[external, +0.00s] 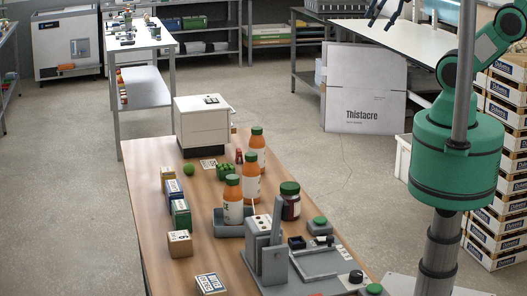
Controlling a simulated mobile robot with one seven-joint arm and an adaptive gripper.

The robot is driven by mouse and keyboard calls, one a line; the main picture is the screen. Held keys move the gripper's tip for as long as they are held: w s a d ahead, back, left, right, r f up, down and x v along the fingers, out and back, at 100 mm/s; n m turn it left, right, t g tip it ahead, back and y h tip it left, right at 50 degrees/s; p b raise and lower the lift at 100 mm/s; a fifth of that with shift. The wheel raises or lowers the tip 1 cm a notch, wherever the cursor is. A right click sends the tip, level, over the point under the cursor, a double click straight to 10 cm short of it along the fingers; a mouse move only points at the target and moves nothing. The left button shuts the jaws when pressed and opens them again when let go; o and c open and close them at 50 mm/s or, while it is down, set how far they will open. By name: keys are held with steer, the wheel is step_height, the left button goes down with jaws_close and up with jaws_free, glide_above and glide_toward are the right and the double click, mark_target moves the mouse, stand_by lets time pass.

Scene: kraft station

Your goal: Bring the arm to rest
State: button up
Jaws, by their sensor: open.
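My gripper (382,20) shows at the top edge of the external view, right of centre. Its dark fingers are apart and point down, with nothing seen between them. It is high above the floor and away from the wooden table (143,185). The upper part of the gripper and part of the arm leading to it are cut off by the top of the picture. My green arm stands at the right.
The table holds a white box-shaped machine (203,122), orange bottles (233,200), a dark jar (290,205), small boxes (181,215) and a grey device (267,255). A large Thistacre board (364,90) leans behind. Stacked crates (500,170) stand at right.

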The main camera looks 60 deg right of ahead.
step_height(320, 180, down, 16)
steer(key=b, duration=1.4)
steer(key=shift+r+b, duration=0.15)
steer(key=shift+b, duration=0.2)
